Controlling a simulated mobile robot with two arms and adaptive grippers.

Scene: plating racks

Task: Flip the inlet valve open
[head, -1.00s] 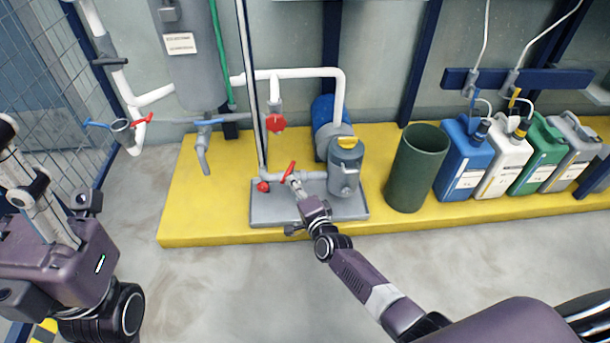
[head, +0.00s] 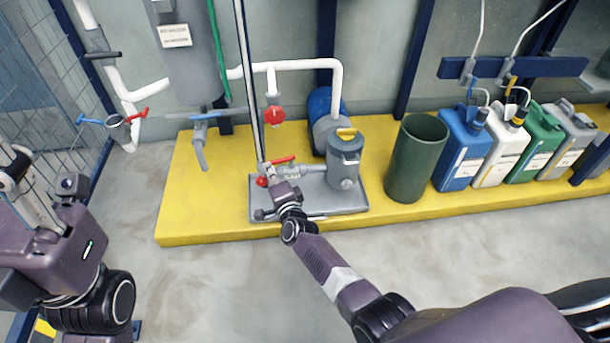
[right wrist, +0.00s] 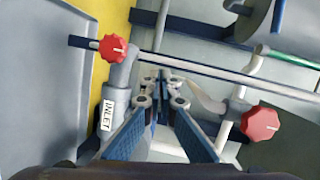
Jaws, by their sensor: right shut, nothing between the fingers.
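In the head view, the red lever (head: 283,160) of a valve sits on the short pipe running to the grey pump (head: 345,158). It lies roughly along that pipe. My right gripper (head: 268,172) is shut and empty, just left of the lever. I cannot tell whether they touch. In the right wrist view, the shut fingers (right wrist: 164,85) point away between a pipe with an INLET label (right wrist: 107,115) and a red knob (right wrist: 260,123). The lever is not clear there. My left gripper (head: 35,205) is at the left edge; its fingers are unclear.
A red round handle (head: 275,115) is on the upright pipe above. The pump's grey tray (head: 335,200) sits on a yellow platform (head: 200,222). A green bin (head: 415,160) and several canisters stand right. A blue-red handled valve (head: 113,121) is at left.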

